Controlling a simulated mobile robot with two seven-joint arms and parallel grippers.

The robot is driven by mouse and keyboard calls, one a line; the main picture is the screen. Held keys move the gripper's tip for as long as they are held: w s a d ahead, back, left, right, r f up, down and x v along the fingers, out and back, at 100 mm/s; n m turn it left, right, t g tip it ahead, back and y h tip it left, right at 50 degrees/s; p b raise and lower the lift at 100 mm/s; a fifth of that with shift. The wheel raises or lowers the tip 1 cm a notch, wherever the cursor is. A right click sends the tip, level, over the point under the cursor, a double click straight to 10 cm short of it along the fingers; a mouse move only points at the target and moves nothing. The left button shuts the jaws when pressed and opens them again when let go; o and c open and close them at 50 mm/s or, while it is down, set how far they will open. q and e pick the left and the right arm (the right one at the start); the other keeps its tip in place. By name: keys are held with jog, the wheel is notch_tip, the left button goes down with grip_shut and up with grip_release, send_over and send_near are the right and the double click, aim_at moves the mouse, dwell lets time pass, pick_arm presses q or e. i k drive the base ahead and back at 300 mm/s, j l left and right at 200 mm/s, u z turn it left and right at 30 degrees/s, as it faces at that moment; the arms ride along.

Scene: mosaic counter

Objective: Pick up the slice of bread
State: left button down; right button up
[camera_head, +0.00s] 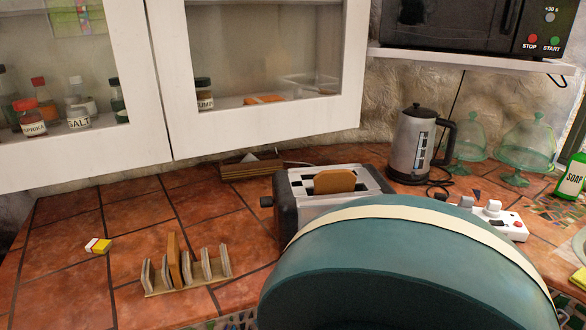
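A slice of bread (335,181) stands upright in a slot of the silver and black toaster (318,204), with its browned upper part showing above the top. Its lower part is hidden in the slot. A second thin, brown, slice-like piece (174,260) stands nearly edge-on in a small rack (190,284) with several grey dividers, at the left on the counter. Neither of my grippers is in view.
A large rounded teal shape with a cream band (410,270) fills the lower middle and right, hiding the counter there. A kettle (411,145) and white power strip (495,216) stand right of the toaster. Tiles around the rack are mostly clear.

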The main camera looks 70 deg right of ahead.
aim_at(325, 182)
jog(key=l+z, duration=0.1)
jog(key=z, duration=2.25)
